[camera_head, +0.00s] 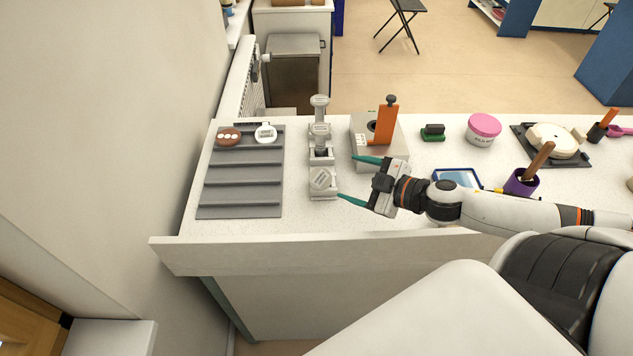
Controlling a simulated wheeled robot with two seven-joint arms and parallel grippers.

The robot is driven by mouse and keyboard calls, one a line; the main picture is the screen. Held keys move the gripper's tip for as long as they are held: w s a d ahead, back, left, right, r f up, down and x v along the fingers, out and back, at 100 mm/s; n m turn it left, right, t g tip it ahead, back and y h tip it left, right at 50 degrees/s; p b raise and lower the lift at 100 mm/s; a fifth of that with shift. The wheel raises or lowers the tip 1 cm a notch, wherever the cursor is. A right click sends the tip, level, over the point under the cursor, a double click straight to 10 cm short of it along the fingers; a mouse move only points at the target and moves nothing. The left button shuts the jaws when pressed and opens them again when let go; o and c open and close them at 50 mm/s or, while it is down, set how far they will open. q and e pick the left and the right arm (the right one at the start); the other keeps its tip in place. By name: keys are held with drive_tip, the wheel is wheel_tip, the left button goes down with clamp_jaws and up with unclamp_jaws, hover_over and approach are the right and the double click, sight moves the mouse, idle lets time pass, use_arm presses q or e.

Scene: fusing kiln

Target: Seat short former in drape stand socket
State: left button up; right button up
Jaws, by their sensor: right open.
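A grey rack of light grey formers stands left of my gripper. Its near piece (322,180) has a round labelled top and sits low. Another piece (320,131) stands behind it, and a taller round-topped one (320,104) is at the back. I cannot tell for sure which is the short former. A grey block (361,148) with a dark round hole, perhaps the drape stand, carries an upright orange piece (385,124) with a dark knob. My right gripper (347,178) is open and empty, its teal fingers pointing left, just right of the near piece. My left gripper is out of view.
A ridged grey tray (240,190) with a brown and a white disc lies at the left. A green block (433,133), a pink-lidded jar (483,129), a purple cup (521,182) and a blue-edged tray (457,176) stand right. The counter's front edge has a raised lip.

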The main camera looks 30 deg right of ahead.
sight(323, 179)
drive_tip(key=w+f+b, duration=0.1)
drive_tip(key=f, duration=0.1)
drive_tip(key=w+a+f+b, duration=0.1)
drive_tip(key=w, duration=0.1)
drive_tip(key=w+f+b, duration=0.1)
drive_tip(key=f, duration=0.1)
drive_tip(key=shift+w+a+f+b, duration=0.2)
drive_tip(key=shift+w+f+b, duration=0.1)
drive_tip(key=shift+b, duration=0.1)
drive_tip(key=shift+x, duration=1.15)
drive_tip(key=shift+w+a+p, duration=0.3)
drive_tip(key=shift+w+p, duration=0.35)
drive_tip(key=shift+w, duration=0.1)
drive_tip(key=p+x, duration=0.1)
drive_tip(key=x, duration=0.1)
drive_tip(key=shift+w+a+f, duration=0.1)
drive_tip(key=shift+w, duration=0.3)
drive_tip(key=shift+w+a+f, duration=0.15)
drive_tip(key=shift+w+f, duration=0.15)
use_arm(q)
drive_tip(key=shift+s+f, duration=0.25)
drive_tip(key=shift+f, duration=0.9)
use_arm(e)
drive_tip(key=shift+c, duration=0.3)
